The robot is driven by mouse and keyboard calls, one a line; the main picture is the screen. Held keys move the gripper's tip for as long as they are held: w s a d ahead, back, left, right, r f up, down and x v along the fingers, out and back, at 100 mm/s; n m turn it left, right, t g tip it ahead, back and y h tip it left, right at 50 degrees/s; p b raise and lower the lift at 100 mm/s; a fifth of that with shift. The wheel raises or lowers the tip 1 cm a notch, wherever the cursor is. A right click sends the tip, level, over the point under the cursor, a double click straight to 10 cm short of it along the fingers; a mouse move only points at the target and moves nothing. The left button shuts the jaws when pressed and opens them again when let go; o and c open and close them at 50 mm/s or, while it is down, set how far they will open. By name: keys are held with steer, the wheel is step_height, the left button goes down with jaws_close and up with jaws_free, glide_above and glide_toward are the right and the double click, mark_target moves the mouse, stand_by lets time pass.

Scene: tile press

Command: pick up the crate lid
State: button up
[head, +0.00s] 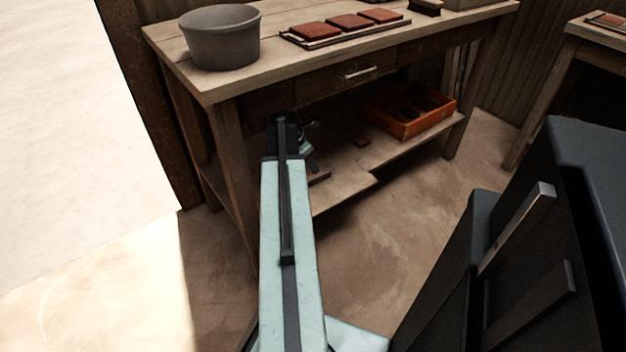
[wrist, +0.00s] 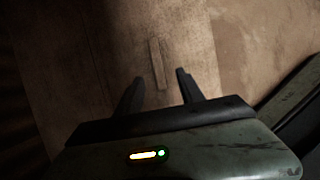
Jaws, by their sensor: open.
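A narrow wooden strip (wrist: 157,58) stands out on a flat brown wooden surface in the wrist view. It looks like the grip bar of the crate lid, but the lid's outline is too dark to make out. My gripper (wrist: 160,76) is open, with its two dark fingers on either side of the strip's near end. I cannot tell whether they touch anything. In the head view, my arm reaches under the workbench to the lower shelf. A flat wooden piece (head: 319,177), perhaps the lid, shows partly beside my gripper (head: 308,150), and my arm hides the rest.
The workbench (head: 225,88) has a front leg just left of my arm and a drawer (head: 345,77) above. A grey bucket (head: 220,42) and red tiles (head: 349,22) are on top.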

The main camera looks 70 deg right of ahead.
mark_target(317, 175)
steer(key=shift+b+x, duration=1.05)
steer(key=shift+x, duration=0.2)
steer(key=shift+s+d+f, duration=0.1)
steer(key=shift+f, duration=0.15)
steer(key=shift+r, duration=0.15)
steer(key=b+x, duration=0.5)
steer(key=shift+d+f, duration=0.2)
steer(key=shift+d, duration=0.1)
steer(key=shift+r, duration=0.2)
steer(key=shift+f, duration=0.25)
jaws_close()
